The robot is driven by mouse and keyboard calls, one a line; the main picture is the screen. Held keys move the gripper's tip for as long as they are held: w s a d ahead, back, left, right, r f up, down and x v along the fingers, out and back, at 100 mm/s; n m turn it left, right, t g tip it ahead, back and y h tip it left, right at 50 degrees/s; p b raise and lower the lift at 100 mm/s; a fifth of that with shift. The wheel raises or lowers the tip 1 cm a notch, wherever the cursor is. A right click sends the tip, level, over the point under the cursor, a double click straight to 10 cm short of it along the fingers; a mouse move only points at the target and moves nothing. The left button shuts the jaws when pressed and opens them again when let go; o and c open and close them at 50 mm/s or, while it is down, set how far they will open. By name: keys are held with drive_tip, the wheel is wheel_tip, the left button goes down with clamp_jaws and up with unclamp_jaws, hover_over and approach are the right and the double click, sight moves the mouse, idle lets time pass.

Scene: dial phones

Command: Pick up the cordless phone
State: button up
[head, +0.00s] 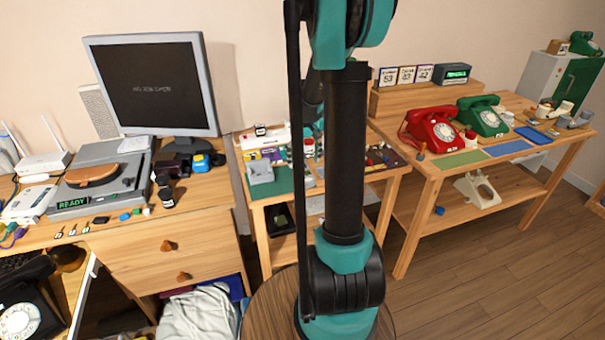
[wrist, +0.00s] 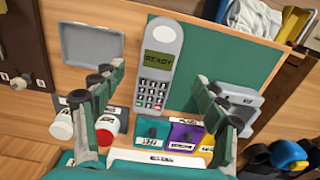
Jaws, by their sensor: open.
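The cordless phone (wrist: 159,62) is a grey handset with a green screen reading READY and a dark keypad. In the wrist view it lies face up at the left edge of a green mat (wrist: 231,60). My gripper (wrist: 157,80) is open, with one finger to the left and one to the right of the handset. The fingers appear apart from it, and nothing is between them but the view of the phone. How high they are above it I cannot tell. In the head view my arm hides the phone and most of the gripper.
A grey tray (wrist: 92,57) lies left of the phone and a grey cradle-like piece (wrist: 240,108) lies right. Green, purple and yellow boxes (wrist: 187,137) stand below it, with red and white containers (wrist: 62,124) at lower left. Red (head: 433,130) and green (head: 483,117) dial phones stand on another table.

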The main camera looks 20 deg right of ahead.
sight(305, 174)
drive_tip(key=shift+s+d+f, duration=0.1)
drive_tip(key=shift+f, duration=1.35)
drive_tip(key=shift+s+d+f, duration=0.1)
drive_tip(key=shift+f, duration=1.35)
drive_tip(key=shift+c, duration=0.2)
drive_tip(key=c, duration=1.3)
drive_tip(key=shift+c, duration=0.2)
drive_tip(key=shift+r, duration=0.1)
